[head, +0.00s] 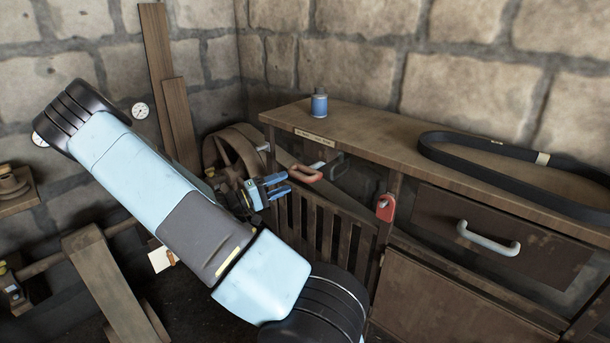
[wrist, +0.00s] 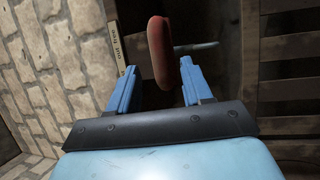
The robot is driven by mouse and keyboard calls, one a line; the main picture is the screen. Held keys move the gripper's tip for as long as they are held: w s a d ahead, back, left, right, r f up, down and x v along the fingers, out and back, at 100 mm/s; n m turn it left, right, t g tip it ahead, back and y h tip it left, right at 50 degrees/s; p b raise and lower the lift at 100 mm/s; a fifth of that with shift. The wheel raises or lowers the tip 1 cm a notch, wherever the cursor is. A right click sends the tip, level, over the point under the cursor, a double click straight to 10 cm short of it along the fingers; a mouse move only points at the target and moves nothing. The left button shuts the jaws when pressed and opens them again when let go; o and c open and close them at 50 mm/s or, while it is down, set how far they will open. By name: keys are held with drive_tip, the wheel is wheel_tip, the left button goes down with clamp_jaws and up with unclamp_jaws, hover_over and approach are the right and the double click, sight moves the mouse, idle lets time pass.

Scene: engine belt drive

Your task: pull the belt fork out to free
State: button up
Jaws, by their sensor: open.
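The belt fork shows as a red loop-shaped handle (head: 306,173) on a metal rod, below the front left end of the workbench. In the wrist view the red handle (wrist: 159,50) stands upright in the picture, with its lower end between my fingertips. My gripper (head: 278,186) is open, with its blue fingers pointing at the handle. In the wrist view my gripper (wrist: 158,68) has one finger on each side of the handle, with gaps visible. I cannot tell how deep the handle sits between the fingers.
A label (wrist: 118,48) reading "out free" is beside the handle. A wooden wheel (head: 235,150) stands behind my gripper, and a slatted guard (head: 325,225) below. The workbench (head: 375,140) carries a blue bottle (head: 319,103) and black belt (head: 470,145). A red tag (head: 386,207) hangs right.

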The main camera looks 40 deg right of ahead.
sight(296, 178)
drive_tip(key=x, duration=0.8)
drive_tip(key=shift+d, duration=0.15)
drive_tip(key=shift+s, duration=0.1)
clamp_jaws()
